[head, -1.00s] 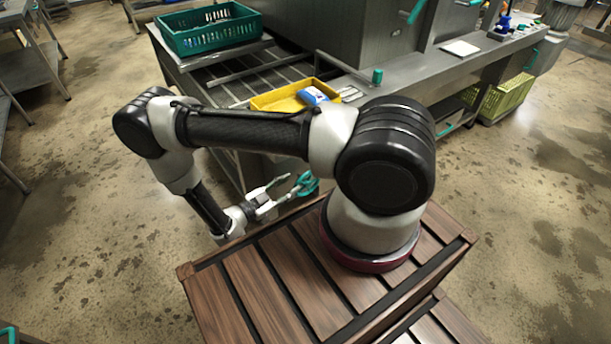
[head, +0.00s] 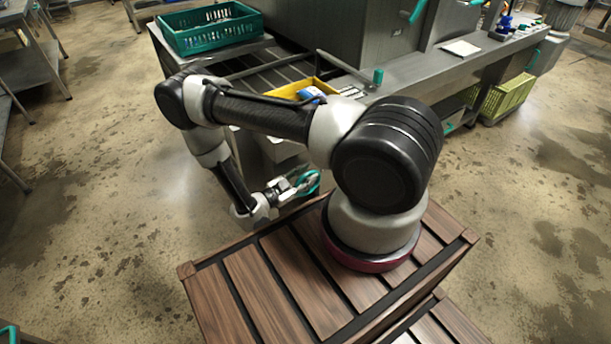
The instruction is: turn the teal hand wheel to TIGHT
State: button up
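The teal hand wheel (head: 316,180) is low at the front side of the steel bench, partly hidden behind my arm and gripper. Only part of its rim shows. My gripper (head: 300,184) is at the left part of the wheel, with its fingertips overlapping the rim in the picture. I cannot tell whether the fingers touch or grip the rim. The spread of the fingers is too small to judge. No TIGHT mark can be read.
A yellow tray (head: 283,90) with a blue-and-white item and a green crate (head: 210,41) stand on the bench. A small teal knob (head: 378,76) stands on the bench edge. A yellow-green crate (head: 508,97) is under the counter at right. Open floor lies to the left.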

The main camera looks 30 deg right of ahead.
grip_shut()
jog(key=y, duration=0.1)
jog(key=d+y, duration=0.1)
jog(key=shift+w+d+r+y, duration=0.1)
jog(key=shift+d+r+y, duration=0.1)
jog(key=shift+y, duration=0.2)
jog(key=shift+d+f+y, duration=0.15)
jog(key=shift+d+y, duration=0.1)
jog(key=shift+y, duration=0.75)
jog(key=shift+w, duration=0.1)
jog(key=shift+o, duration=1.3)
grip_release()
jog(key=shift+a, duration=0.1)
jog(key=v, duration=1.1)
jog(key=shift+a, duration=0.35)
